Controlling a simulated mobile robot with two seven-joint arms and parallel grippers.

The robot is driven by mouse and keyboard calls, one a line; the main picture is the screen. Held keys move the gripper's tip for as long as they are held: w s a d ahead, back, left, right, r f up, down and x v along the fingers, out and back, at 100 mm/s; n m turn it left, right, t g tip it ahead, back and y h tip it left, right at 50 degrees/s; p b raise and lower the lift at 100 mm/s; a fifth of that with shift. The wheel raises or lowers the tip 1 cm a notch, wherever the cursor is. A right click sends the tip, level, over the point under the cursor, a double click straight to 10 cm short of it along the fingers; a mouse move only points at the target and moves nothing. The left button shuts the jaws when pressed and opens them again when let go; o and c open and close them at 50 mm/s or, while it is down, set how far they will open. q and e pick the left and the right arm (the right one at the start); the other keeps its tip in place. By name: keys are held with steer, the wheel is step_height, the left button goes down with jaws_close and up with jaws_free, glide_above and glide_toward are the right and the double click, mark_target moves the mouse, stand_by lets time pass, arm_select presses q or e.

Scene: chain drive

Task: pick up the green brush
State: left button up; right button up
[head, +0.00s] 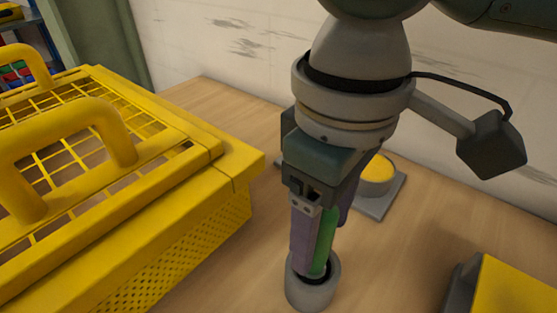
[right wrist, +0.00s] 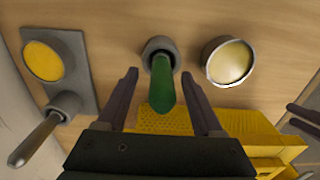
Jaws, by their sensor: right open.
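The green brush (head: 325,240) stands upright in a grey round holder (head: 313,290) on the wooden table; only its green handle shows. My right gripper (head: 317,240) points down over it, with its fingers around the upper part of the handle. In the right wrist view the green brush (right wrist: 162,86) lies between the two open fingers of the right gripper (right wrist: 163,82), with a gap on both sides. The brush's lower end is hidden inside the holder.
A yellow mesh guard (head: 215,232) with thick handles fills the left side. A yellow button on a grey plate (head: 377,204) is behind the gripper. A yellow block (head: 515,290) is at the lower right. The right wrist view shows a lever (right wrist: 38,138) and a round cream-topped can (right wrist: 229,61).

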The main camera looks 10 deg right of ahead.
mark_target(317, 249)
step_height(317, 249, down, 4)
steer(key=shift+a+r+b, duration=0.15)
steer(key=shift+b, duration=0.2)
jaws_close()
stand_by(0.4)
